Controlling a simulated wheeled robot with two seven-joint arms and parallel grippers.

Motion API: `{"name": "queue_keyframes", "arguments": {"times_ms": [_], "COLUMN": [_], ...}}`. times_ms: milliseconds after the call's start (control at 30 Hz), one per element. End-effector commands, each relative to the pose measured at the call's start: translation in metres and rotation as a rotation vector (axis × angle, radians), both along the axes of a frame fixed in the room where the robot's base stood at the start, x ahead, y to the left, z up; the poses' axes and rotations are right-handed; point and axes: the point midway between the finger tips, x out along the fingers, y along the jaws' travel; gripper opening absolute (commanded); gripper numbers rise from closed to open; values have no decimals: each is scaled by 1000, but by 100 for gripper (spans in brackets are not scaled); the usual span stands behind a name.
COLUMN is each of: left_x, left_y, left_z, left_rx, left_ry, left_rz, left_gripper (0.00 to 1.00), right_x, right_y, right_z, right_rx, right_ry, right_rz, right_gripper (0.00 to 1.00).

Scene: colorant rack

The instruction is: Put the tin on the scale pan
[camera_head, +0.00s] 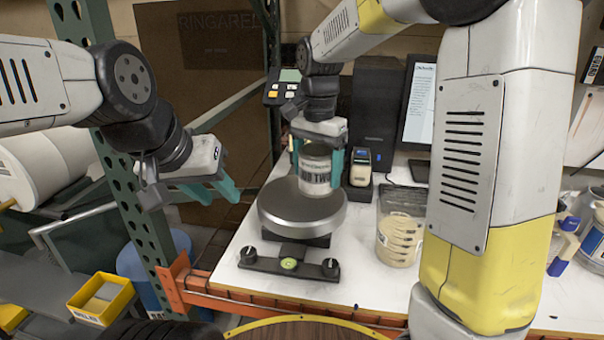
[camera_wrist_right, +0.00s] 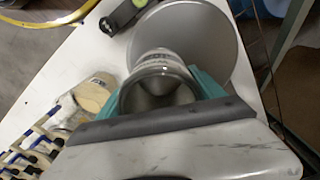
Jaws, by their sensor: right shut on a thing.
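The tin (camera_head: 315,177) is a small silvery can with a printed label, upright in the head view. My right gripper (camera_head: 318,160) is shut on it, with a teal finger on each side. The tin also shows in the right wrist view (camera_wrist_right: 160,62), between the teal fingers. The scale pan (camera_head: 285,213) is a round grey metal disc. The tin is over the back part of the pan; whether its base touches the pan I cannot tell. My left gripper (camera_head: 222,188) is empty and open at the left, apart from the scale.
A bar with two black knobs and a green level (camera_head: 289,264) lies before the scale. A clear tub with beige contents (camera_head: 399,240) stands right of the pan. A small dark device (camera_head: 360,170) and a monitor (camera_head: 417,105) stand behind. My right arm covers the right side.

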Motion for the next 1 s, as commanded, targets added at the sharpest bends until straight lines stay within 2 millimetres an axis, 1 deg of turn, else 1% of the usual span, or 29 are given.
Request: {"name": "queue_keyframes", "arguments": {"times_ms": [33, 100, 200, 267, 367, 633, 967, 1000], "left_x": [0, 0, 0, 0, 0, 0, 0, 0], "left_y": [0, 0, 0, 0, 0, 0, 0, 0], "left_z": [0, 0, 0, 0, 0, 0, 0, 0], "left_rx": [0, 0, 0, 0, 0, 0, 0, 0], "left_ry": [0, 0, 0, 0, 0, 0, 0, 0], "left_rz": [0, 0, 0, 0, 0, 0, 0, 0], "left_gripper": [36, 36, 36, 36, 36, 36, 36, 36], "right_x": [10, 19, 29, 32, 33, 32, 32, 32], "right_y": [10, 20, 29, 32, 34, 33, 33, 33], "right_z": [-2, -3, -4, -4, -7, -39, -42, -43], "right_rx": [-2, -2, -1, -1, -1, 0, 0, 0], "right_ry": [0, 0, -1, -1, 1, 1, 0, 0], "right_rz": [2, 1, 0, 0, -1, 0, 0, 0], "right_gripper": [37, 37, 37, 37, 37, 37, 37, 79]}}
